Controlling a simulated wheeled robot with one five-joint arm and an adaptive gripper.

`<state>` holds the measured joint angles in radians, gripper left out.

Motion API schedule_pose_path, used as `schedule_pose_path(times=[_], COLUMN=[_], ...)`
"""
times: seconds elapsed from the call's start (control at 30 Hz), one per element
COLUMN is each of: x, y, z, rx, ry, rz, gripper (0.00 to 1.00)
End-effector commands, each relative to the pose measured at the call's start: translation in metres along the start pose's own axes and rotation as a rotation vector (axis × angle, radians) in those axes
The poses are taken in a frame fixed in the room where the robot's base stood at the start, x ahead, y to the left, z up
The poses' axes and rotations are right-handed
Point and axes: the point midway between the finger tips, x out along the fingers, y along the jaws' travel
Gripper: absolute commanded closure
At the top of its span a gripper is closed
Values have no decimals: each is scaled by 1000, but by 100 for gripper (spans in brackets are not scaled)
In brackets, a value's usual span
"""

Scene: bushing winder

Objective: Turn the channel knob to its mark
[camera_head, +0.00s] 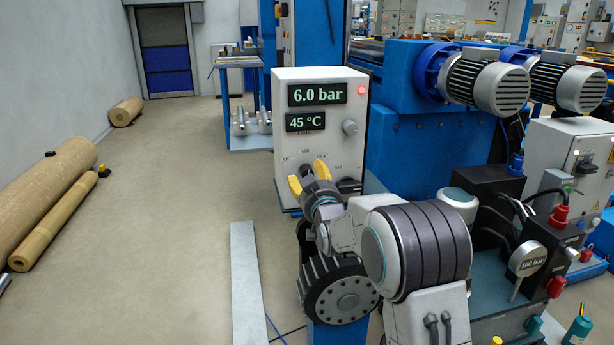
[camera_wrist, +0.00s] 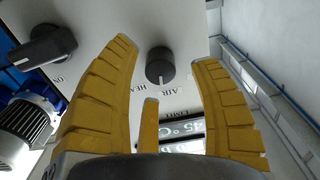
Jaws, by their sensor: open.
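The channel knob (camera_wrist: 160,66) appears to be the round black knob on the pale panel in the wrist view, with AIR and HEAT printed beside it. Its short white pointer line points down in that view, towards the displays. My gripper (camera_wrist: 165,52) is open, with its yellow fingers to either side of the knob. Whether they touch it cannot be told. In the head view my gripper (camera_head: 307,176) is at the lower front of the control box (camera_head: 318,140) and hides this knob.
A larger black switch handle (camera_wrist: 44,47) is left of the fingers in the wrist view. The box also bears a grey knob (camera_head: 349,127), a red lamp (camera_head: 361,90) and displays reading 6.0 bar (camera_head: 317,94) and 45 °C (camera_head: 305,122). Open floor (camera_head: 180,200) lies left.

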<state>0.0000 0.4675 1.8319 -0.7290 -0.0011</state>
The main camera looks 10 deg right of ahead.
Motion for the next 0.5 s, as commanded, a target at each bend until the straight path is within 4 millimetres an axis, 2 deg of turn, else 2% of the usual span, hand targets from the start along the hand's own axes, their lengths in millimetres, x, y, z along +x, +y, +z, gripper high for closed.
schedule_pose_path(times=[0.2, 0.5], x=[20, 31], y=[0, 0], z=[1, 1], rx=[1, 1], ry=[-1, -1], rz=[0, 0], gripper=[43, 43])
